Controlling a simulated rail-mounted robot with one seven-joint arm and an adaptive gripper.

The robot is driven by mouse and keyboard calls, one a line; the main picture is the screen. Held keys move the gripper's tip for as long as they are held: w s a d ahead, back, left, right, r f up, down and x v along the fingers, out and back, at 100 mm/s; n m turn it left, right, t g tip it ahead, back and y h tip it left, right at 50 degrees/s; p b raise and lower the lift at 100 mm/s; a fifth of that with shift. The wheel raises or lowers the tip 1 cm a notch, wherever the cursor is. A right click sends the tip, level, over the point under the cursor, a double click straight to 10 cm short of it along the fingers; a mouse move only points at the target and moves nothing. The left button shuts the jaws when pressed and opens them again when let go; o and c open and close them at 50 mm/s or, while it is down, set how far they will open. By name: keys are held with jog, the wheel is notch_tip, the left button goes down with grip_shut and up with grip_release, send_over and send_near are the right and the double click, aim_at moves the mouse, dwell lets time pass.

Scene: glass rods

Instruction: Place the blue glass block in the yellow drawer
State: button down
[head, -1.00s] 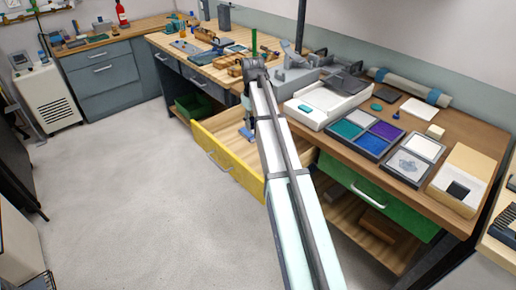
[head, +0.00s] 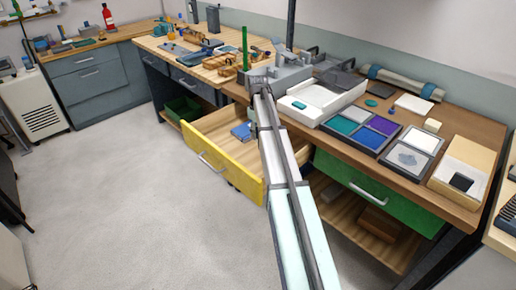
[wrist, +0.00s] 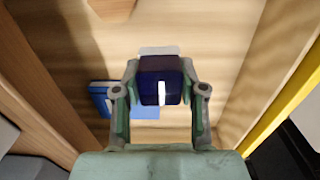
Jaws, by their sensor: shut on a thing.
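The blue glass block (wrist: 160,90) is dark navy with a bright white glint. In the wrist view my gripper (wrist: 160,72) is shut on it, one finger on each side. The block is above the wooden floor of the open yellow drawer (head: 224,160); its exact height is hard to tell. The drawer's yellow wall also shows at the right of the wrist view (wrist: 290,92). In the head view my arm reaches over the drawer's back part, and the block and fingers cannot be made out clearly there.
A flat lighter-blue item (head: 241,131) lies on the drawer floor and shows left of the block in the wrist view (wrist: 100,97). The bare drawer floor has room around it. A green drawer (head: 365,190) is at the right, under a bench with trays of coloured powder (head: 365,131).

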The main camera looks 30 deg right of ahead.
aim_at(258, 155)
jog(key=shift+f, duration=4.4)
jog(key=shift+f, duration=0.1)
jog(key=c, duration=0.7)
grip_release()
jog(key=shift+o, duration=0.2)
notch_tip(258, 155, up, 12)
jog(key=shift+r, duration=0.1)
